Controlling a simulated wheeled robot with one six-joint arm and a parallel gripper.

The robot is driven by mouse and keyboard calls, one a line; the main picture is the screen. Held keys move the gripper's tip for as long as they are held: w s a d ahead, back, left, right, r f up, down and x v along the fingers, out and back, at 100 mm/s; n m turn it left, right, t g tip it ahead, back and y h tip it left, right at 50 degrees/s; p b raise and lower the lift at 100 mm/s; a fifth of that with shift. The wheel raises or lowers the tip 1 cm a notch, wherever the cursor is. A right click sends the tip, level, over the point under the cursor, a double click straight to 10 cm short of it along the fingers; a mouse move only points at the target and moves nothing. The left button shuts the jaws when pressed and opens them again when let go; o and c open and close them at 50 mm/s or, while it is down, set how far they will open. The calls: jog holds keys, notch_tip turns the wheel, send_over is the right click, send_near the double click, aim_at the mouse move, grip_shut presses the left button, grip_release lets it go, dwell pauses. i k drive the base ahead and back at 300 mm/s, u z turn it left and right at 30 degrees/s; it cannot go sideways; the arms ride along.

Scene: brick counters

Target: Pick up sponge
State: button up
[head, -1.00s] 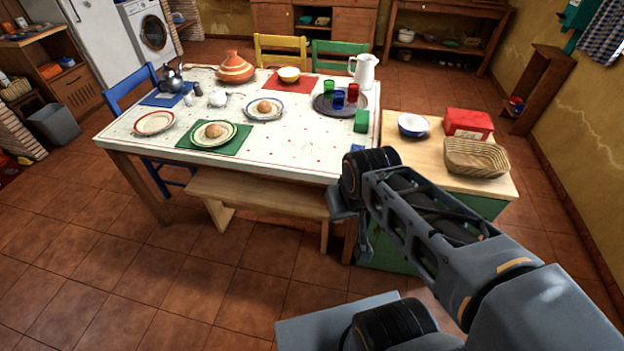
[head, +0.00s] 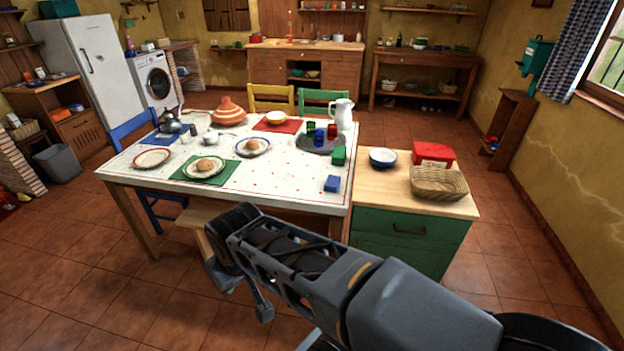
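Two small blocks on the dining table (head: 137,176) could be a sponge: a blue one (head: 332,184) near the table's right front corner and a green one (head: 338,155) just behind it. I cannot tell from their look which is the sponge. My arm reaches from the lower right to the front of the table. My gripper (head: 245,298) hangs at its end, low in front of the table and bench, left of both blocks and apart from them. It is partly hidden by the arm, and its opening does not show clearly.
Plates with bread, a tagine (head: 229,112), a white jug (head: 342,113) and a tray with coloured glasses stand on the table. A bench (head: 196,217) is at its front. The green cabinet (head: 412,230) to the right holds a bowl, a red box and a basket (head: 438,183).

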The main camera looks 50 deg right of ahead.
aim_at(332, 185)
jog(key=z, duration=0.1)
jog(key=i, duration=0.9)
jog(key=z, duration=1.15)
jog(key=i, duration=0.75)
jog(key=z, duration=0.9)
